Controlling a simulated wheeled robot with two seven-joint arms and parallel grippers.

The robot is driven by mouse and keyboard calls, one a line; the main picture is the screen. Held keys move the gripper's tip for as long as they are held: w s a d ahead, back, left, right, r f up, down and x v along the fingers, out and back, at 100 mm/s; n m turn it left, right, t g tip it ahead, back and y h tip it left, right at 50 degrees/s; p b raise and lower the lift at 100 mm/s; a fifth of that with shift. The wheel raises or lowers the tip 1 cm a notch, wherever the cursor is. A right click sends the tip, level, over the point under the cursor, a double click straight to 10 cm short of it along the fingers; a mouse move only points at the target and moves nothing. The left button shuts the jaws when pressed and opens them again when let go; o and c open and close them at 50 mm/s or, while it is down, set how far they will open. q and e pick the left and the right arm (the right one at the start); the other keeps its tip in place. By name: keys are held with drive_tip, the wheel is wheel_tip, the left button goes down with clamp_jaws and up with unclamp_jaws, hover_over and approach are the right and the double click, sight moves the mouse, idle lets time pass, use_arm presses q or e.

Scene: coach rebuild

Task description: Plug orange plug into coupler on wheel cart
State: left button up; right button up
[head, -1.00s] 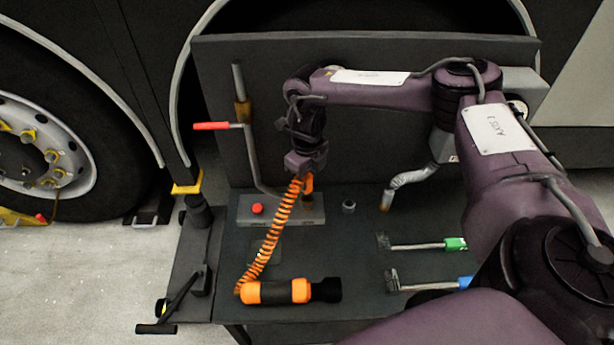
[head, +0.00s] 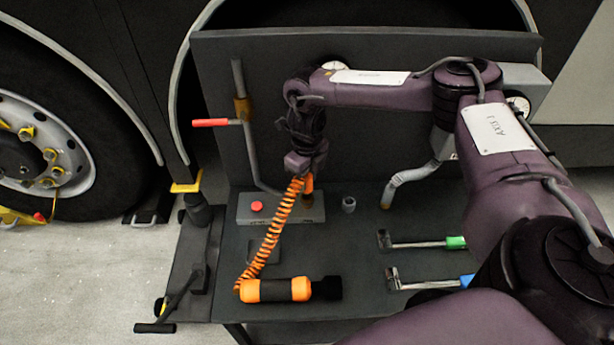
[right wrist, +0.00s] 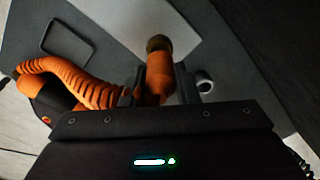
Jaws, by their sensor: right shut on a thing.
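My right gripper (head: 306,168) points down over the grey box on the wheel cart (head: 360,260) and is shut on the orange plug (head: 309,184). The plug also shows in the right wrist view (right wrist: 159,76), between the two fingers. A brass-coloured coupler (head: 307,201) stands on the grey box directly under the plug; its ring shows at the plug's far end in the wrist view (right wrist: 158,43). The two look lined up and touching, but I cannot tell how deep the plug sits. A coiled orange hose (head: 270,240) runs from the plug to an orange-and-black cylinder (head: 275,290). My left gripper is out of view.
A red button (head: 257,206) sits on the grey box, left of the coupler. A red-handled lever (head: 211,122) stands behind it. A small grey socket (head: 349,204) stands to the right.

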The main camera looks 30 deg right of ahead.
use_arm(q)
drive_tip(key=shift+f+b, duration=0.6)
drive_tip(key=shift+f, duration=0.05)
use_arm(e)
drive_tip(key=shift+f, duration=1.5)
drive_tip(key=o, duration=1.1)
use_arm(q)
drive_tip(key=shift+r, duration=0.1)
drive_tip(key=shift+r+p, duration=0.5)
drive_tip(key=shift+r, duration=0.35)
use_arm(e)
wheel_tip(320, 180, up, 8)
drive_tip(key=shift+f, duration=0.1)
